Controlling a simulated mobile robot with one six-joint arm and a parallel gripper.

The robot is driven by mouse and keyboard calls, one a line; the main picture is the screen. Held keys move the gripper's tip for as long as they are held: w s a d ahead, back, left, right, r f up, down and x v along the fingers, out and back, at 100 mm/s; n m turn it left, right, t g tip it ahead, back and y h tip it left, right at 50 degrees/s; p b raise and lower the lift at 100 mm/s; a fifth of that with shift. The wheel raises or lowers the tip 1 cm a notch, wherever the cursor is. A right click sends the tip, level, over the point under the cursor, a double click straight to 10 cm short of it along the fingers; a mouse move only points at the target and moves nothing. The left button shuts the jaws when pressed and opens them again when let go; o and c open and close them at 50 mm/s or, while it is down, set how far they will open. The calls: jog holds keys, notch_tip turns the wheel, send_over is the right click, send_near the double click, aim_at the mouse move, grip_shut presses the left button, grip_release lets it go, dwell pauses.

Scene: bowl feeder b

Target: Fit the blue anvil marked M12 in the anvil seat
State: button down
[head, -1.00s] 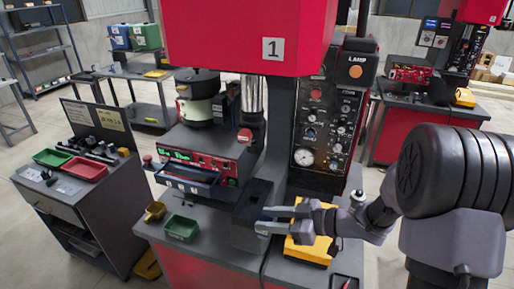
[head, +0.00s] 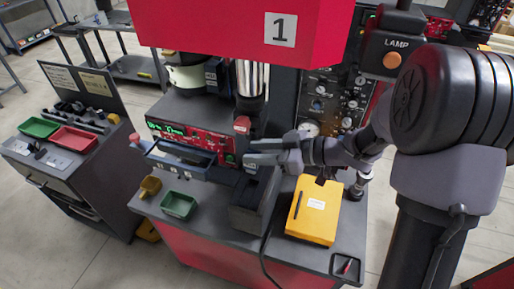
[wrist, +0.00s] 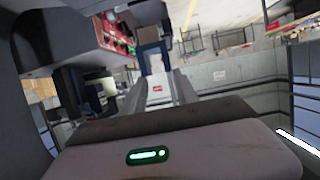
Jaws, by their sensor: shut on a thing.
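My gripper (head: 247,153) is at the front of the press, just below and beside the ram's red-collared lower end (head: 242,125). Its fingers point left and sit above a dark block (head: 243,218) on the bench.
A yellow box (head: 313,212) lies right of the block, with a small black tray (head: 347,267) beyond. A cart (head: 50,165) with red and green trays stands farther left.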

jog(key=shift+w, duration=0.1)
notch_tip(320, 180, down, 6)
jog(key=b, duration=0.2)
jog(key=shift+r+b, duration=0.2)
jog(key=shift+b, duration=0.1)
jog(key=shift+p, duration=1.2)
dwell(0.8)
jog(key=shift+f+b, duration=0.75)
jog(key=shift+f, duration=0.95)
jog(key=c, duration=0.9)
grip_release()
jog(key=shift+o, duration=0.2)
